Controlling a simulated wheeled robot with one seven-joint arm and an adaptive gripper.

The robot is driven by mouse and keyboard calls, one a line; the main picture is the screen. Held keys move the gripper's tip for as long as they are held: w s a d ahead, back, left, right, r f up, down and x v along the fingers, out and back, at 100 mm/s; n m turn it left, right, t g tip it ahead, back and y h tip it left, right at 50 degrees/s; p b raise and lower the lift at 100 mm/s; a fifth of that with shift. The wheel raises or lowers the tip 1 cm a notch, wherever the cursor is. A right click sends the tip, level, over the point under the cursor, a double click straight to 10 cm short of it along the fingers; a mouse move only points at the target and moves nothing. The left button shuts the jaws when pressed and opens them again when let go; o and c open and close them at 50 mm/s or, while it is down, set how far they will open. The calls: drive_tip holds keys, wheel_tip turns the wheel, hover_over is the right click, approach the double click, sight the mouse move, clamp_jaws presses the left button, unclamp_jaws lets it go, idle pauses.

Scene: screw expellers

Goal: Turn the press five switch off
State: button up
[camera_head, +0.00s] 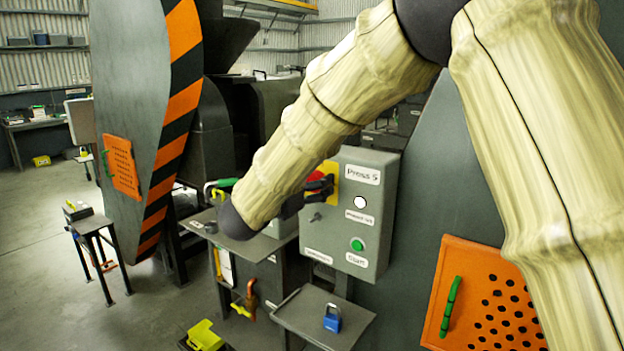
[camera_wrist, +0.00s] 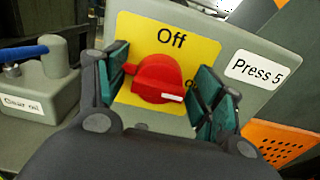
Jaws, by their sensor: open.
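The press five switch is a red rotary knob (camera_wrist: 160,80) on a yellow plate (camera_wrist: 195,45) on the grey Press 5 box. "Off" is printed above the knob. A second word at its right is mostly hidden by a finger. The knob's white mark (camera_wrist: 172,97) points right, toward that hidden word, not up at "Off". My gripper (camera_wrist: 167,76) is open, with its green-padded fingers on either side of the knob. I cannot tell whether they touch it. In the head view my gripper (camera_head: 309,190) is at the box's left side, partly covering the switch (camera_head: 327,180).
The box (camera_head: 340,270) also carries a white lamp (camera_head: 360,202), a green start button (camera_head: 357,244) and a small black switch (camera_head: 315,217). A blue padlock (camera_head: 332,320) is on a small shelf below.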

drive_tip(key=c, duration=1)
